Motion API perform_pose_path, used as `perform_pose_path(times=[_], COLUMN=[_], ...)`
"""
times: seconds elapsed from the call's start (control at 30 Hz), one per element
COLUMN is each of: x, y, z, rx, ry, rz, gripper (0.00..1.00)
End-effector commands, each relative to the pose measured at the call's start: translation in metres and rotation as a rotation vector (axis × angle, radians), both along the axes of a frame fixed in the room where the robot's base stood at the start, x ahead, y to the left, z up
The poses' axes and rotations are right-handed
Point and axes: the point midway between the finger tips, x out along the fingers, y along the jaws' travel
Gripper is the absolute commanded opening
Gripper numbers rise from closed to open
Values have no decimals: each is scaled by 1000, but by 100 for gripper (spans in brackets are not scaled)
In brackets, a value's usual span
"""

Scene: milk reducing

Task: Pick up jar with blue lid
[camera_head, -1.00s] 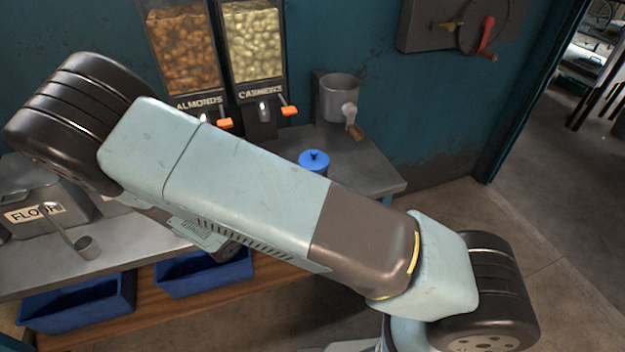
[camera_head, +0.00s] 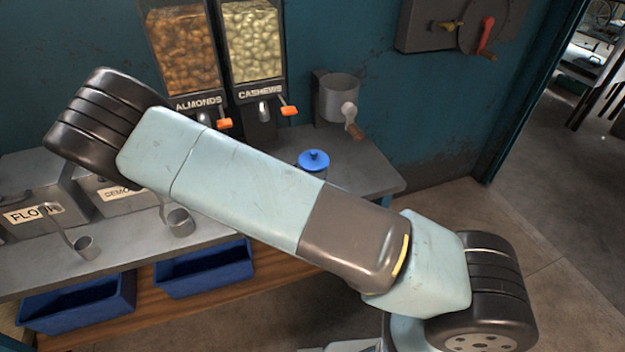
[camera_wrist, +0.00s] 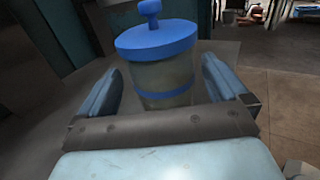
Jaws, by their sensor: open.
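The jar with the blue lid (camera_head: 314,161) stands on the grey counter, partly hidden behind my arm in the head view. In the wrist view the jar (camera_wrist: 165,82) is upright, with a knobbed blue lid and a blue band around its greyish body. My gripper (camera_wrist: 165,95) is open, with one blue finger on each side of the jar. There appears to be a gap between each finger and the jar. My gripper is hidden behind my arm in the head view.
Almond and cashew dispensers (camera_head: 255,40) stand behind the jar. A metal grinder with a crank (camera_head: 340,98) is mounted to its right. A flour bin (camera_head: 40,205) and metal scoops sit at left. Blue bins (camera_head: 205,270) are below. The counter (camera_head: 375,175) ends to the jar's right.

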Motion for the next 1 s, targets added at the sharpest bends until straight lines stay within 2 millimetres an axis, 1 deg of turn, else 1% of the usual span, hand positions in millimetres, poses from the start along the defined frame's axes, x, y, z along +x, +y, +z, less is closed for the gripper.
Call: perform_pose_path(times=[0.2,0.3,0.57,1.0], x=[20,28,30,30], y=[-22,-28,-30,-30], z=[-4,-4,-4,-4], rx=[-1,-1,1,1], ry=[-1,-1,-1,-1], rz=[-3,-1,0,0], gripper=[100,100,99,57])
